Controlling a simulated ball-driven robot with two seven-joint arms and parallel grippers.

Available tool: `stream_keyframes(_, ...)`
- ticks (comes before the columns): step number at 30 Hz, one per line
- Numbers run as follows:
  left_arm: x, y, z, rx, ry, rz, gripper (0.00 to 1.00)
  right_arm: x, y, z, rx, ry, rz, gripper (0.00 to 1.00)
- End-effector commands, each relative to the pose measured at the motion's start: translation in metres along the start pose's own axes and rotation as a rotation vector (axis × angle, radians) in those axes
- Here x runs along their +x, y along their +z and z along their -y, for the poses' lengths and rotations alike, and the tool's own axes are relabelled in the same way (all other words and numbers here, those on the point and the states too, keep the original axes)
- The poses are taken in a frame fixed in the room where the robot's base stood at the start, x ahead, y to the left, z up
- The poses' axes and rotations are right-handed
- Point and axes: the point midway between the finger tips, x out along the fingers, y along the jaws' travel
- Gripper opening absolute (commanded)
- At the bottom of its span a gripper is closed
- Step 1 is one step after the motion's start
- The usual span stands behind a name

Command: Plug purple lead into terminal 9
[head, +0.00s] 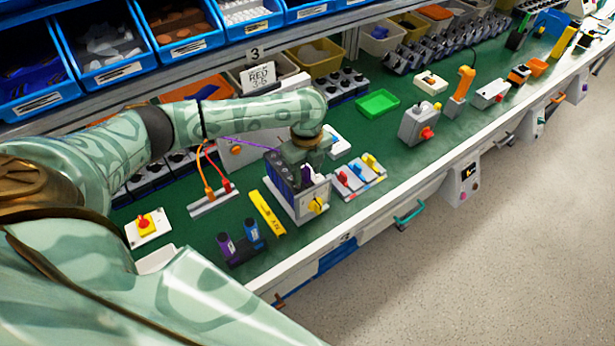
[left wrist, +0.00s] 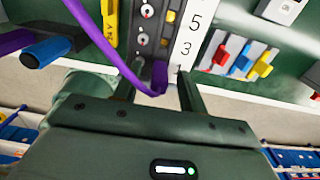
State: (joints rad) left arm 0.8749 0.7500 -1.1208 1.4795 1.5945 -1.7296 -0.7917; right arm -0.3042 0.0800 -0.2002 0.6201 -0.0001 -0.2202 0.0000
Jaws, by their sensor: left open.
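The switch unit (head: 318,192), a pale box with a dark terminal block and a yellow knob, stands on the green bench. My left gripper (head: 305,170) is over its top, fingers pointing down. In the left wrist view its open fingers (left wrist: 158,92) straddle the looped end of the purple lead (left wrist: 122,66), close to the terminal strip (left wrist: 150,22). The lead also shows in the head view (head: 240,141), running in from the left. The strip shows screws and the labels 5 and 3. I cannot read a 9. Whether the lead's end sits in a terminal is unclear.
A yellow bar (head: 267,212) lies left of the unit, and a stand with purple and blue cylinders (head: 240,243) is in front. A board with red, blue and yellow levers (head: 358,176) is close on the right. An orange and red lead pair (head: 212,190) stands behind left.

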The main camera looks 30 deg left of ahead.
Motion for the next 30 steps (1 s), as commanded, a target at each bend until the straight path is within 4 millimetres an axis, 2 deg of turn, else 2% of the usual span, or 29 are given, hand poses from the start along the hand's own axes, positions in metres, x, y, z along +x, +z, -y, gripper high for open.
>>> stream_keyframes(4,-0.001,0.000,0.000,0.000,-0.002,0.000,0.42,-0.001,0.000,0.000,0.000,0.000,0.000,0.50)
stream_keyframes(5,-0.002,0.000,0.000,0.000,-0.002,0.000,0.39,-0.001,0.000,0.000,0.000,0.000,0.000,0.50)
stream_keyframes(9,-0.002,0.000,0.000,0.000,-0.002,0.000,0.00,-0.001,0.000,0.000,0.000,0.000,0.000,0.50)
stream_keyframes(18,-0.002,0.000,0.000,-0.001,-0.002,0.001,0.00,-0.001,-0.003,-0.001,0.000,0.001,-0.004,0.50)
stream_keyframes(22,-0.009,0.001,0.001,-0.001,-0.003,0.001,0.00,-0.004,-0.004,-0.001,0.000,0.002,-0.005,0.50)
stream_keyframes(28,-0.040,0.000,0.001,-0.001,-0.006,0.001,0.00,-0.018,-0.007,-0.002,0.001,0.004,-0.011,0.50)
stream_keyframes(30,-0.056,-0.010,-0.010,0.002,-0.005,0.000,0.00,-0.028,-0.009,-0.003,0.001,0.005,-0.014,0.50)
